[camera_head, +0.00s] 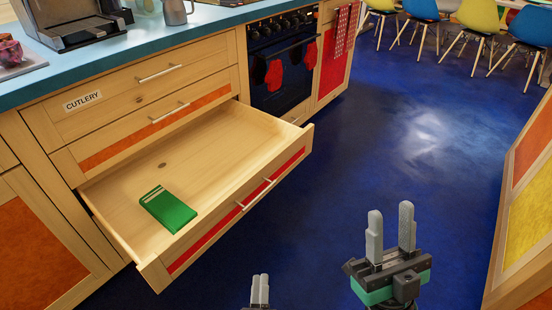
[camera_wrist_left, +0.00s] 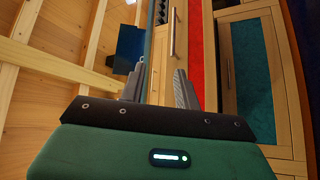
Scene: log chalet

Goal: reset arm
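My left gripper (camera_head: 260,289) shows only its fingertips at the bottom edge of the head view, in front of the open drawer. In the left wrist view its fingers (camera_wrist_left: 160,88) stand apart with nothing between them. My right gripper (camera_head: 391,228) is further right over the blue floor, fingers pointing up, open and empty. The rest of both arms is mostly out of view.
A drawer (camera_head: 225,144) stands pulled out, holding a green box (camera_head: 168,209). A blue counter (camera_head: 120,57) with a coffee machine (camera_head: 73,20) lies above. An orange and yellow cabinet (camera_head: 530,217) is at right. Chairs (camera_head: 480,15) stand far back; the floor (camera_head: 430,130) between is clear.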

